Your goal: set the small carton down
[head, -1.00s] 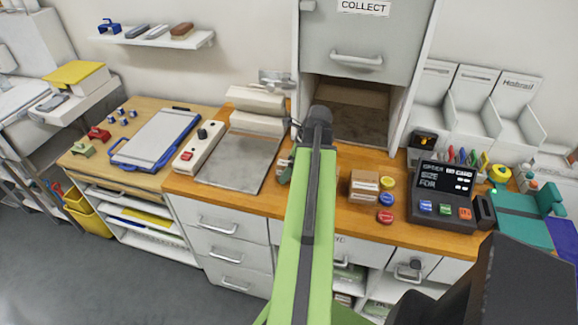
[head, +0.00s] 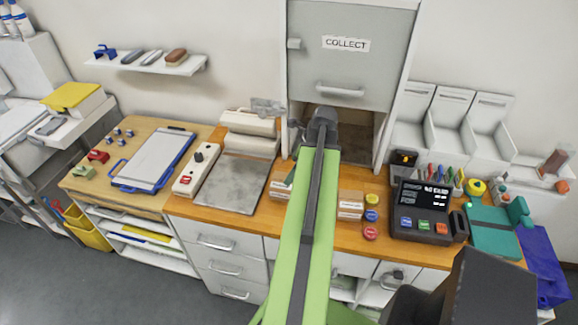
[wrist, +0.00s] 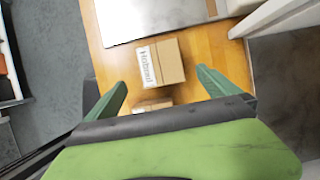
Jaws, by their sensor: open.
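My gripper (wrist: 160,78) is open in the wrist view, its two green fingers spread apart. A brown carton with a white printed label (wrist: 172,62) stands on the wooden counter just beyond the fingertips, close to the metal plate. A second carton (wrist: 152,105) shows partly between the fingers, its near part hidden by the gripper body. In the head view one carton (head: 279,187) shows left of my arm and another (head: 350,204) right of it, both on the counter. My arm hides most of the gripper there. I cannot tell which carton is the small one.
The metal plate (head: 235,182) lies left of the cartons. Behind is the COLLECT cabinet (head: 350,70) with its open lower bay. Red, yellow and blue buttons (head: 371,215) and an order terminal (head: 422,210) stand to the right. A strip of counter by the cartons is bare.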

